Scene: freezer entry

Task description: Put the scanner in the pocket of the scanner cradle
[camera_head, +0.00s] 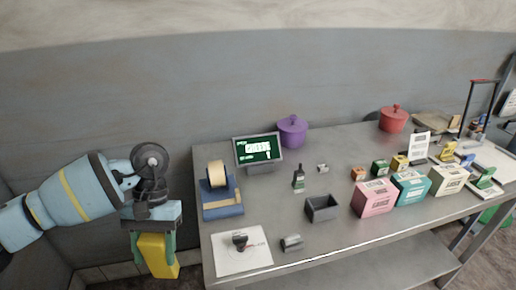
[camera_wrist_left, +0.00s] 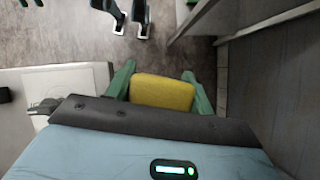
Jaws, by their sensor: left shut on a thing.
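My left gripper (camera_head: 154,246) hangs at the left, beyond the table's left edge, with its green fingers pointing down. It is shut on a yellow block-like thing (camera_head: 161,262), likely the scanner. In the left wrist view the yellow thing (camera_wrist_left: 161,93) sits between the two green fingers. My right gripper is not in view.
The grey table (camera_head: 300,258) holds a white sheet with a dark tool (camera_head: 240,241), a tape dispenser (camera_head: 221,201), a screen (camera_head: 258,150), a dark bottle-like item (camera_head: 298,178) and a small metal cylinder (camera_head: 291,243). Several coloured boxes (camera_head: 373,197) stand to the right.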

